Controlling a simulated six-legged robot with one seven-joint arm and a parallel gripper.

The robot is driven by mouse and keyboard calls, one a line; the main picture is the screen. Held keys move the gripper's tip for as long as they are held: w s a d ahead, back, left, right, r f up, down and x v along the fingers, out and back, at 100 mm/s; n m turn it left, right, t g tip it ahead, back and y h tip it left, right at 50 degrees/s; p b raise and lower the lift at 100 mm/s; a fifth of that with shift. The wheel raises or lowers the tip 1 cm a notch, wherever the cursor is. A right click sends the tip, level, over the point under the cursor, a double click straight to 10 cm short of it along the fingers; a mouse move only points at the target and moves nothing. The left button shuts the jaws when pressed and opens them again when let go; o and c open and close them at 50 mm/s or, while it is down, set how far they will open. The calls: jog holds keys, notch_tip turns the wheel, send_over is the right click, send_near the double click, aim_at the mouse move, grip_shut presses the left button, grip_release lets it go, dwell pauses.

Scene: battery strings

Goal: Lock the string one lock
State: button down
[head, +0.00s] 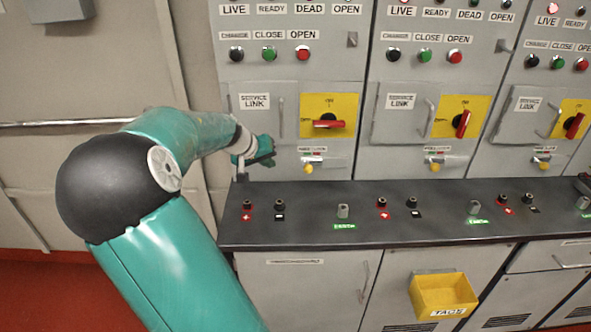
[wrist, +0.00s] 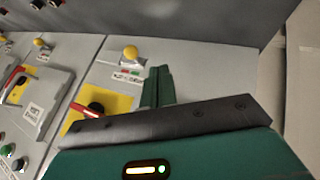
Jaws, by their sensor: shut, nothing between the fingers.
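The lock on the leftmost cabinet, which I take for string one, is a small metal fitting with a yellow knob (head: 309,168) below the yellow switch plate. The knob also shows in the wrist view (wrist: 130,53), beside a small red and green label. The lock's exact position is too small to read. Above it, a red rotary handle (head: 328,124) lies horizontal on its plate. My gripper (head: 270,151) is left of the lock, in front of the cabinet face, apart from the knob. In the wrist view its fingers (wrist: 158,86) are together and empty.
Two more cabinets to the right have red handles (head: 463,124) turned near upright and similar yellow knobs (head: 435,167). A dark ledge (head: 300,232) with several terminals juts out below. A yellow tags bin (head: 443,296) hangs under it. A service link door (head: 262,115) is above my gripper.

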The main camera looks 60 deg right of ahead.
aim_at(308, 170)
dwell(0.3)
jog(key=x, duration=1)
jog(key=shift+s+d+f, duration=0.1)
jog(key=shift+s+d, duration=0.15)
jog(key=shift+s, duration=0.05)
jog(key=shift+s+d+r, duration=0.2)
jog(key=shift+s+d, duration=0.15)
jog(key=shift+s, duration=0.15)
jog(key=shift+s+d+r, duration=0.25)
jog(key=shift+s+d, duration=0.05)
jog(key=shift+s, duration=0.2)
jog(key=shift+s+d, duration=0.2)
jog(key=shift+d, duration=0.1)
jog(key=shift+s, duration=0.1)
jog(key=shift+s+d, duration=0.45)
jog(key=shift+s, duration=0.4)
jog(key=shift+s+d, duration=0.4)
jog(key=shift+s, duration=0.4)
jog(key=shift+r, duration=0.1)
